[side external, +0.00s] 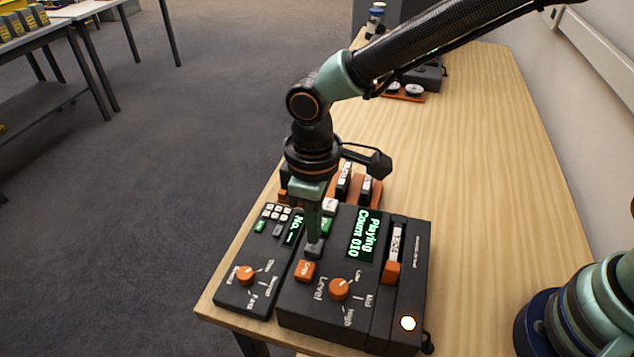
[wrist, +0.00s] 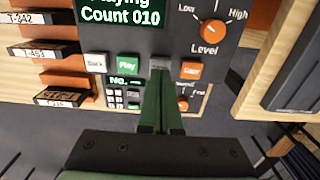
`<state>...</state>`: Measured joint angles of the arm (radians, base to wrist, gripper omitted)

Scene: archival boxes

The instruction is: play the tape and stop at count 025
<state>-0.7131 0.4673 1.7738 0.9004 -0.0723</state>
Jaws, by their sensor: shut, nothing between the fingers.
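The black tape player (side external: 300,312) stands at the near end of the table. Its green-lit display (side external: 362,235) reads "Playing Count 010", and the wrist view shows the same count on it (wrist: 120,14). A button row holds a white button (wrist: 95,65), the green Play button (wrist: 127,63), a grey button (wrist: 159,62) and an orange button (wrist: 191,67). My gripper (wrist: 160,76) is shut and empty, pointing down with its tips at the grey button, whose label is partly hidden. I cannot tell whether they touch it. A labelled tape (side external: 397,240) sits in the player's slot.
An orange Level knob (side external: 339,289) and a lit white lamp (side external: 408,323) are on the player. A smaller keypad unit (side external: 240,292) stands beside it on the left. An orange rack of labelled tapes (side external: 368,190) stands behind. The table (side external: 480,150) is clear to the right.

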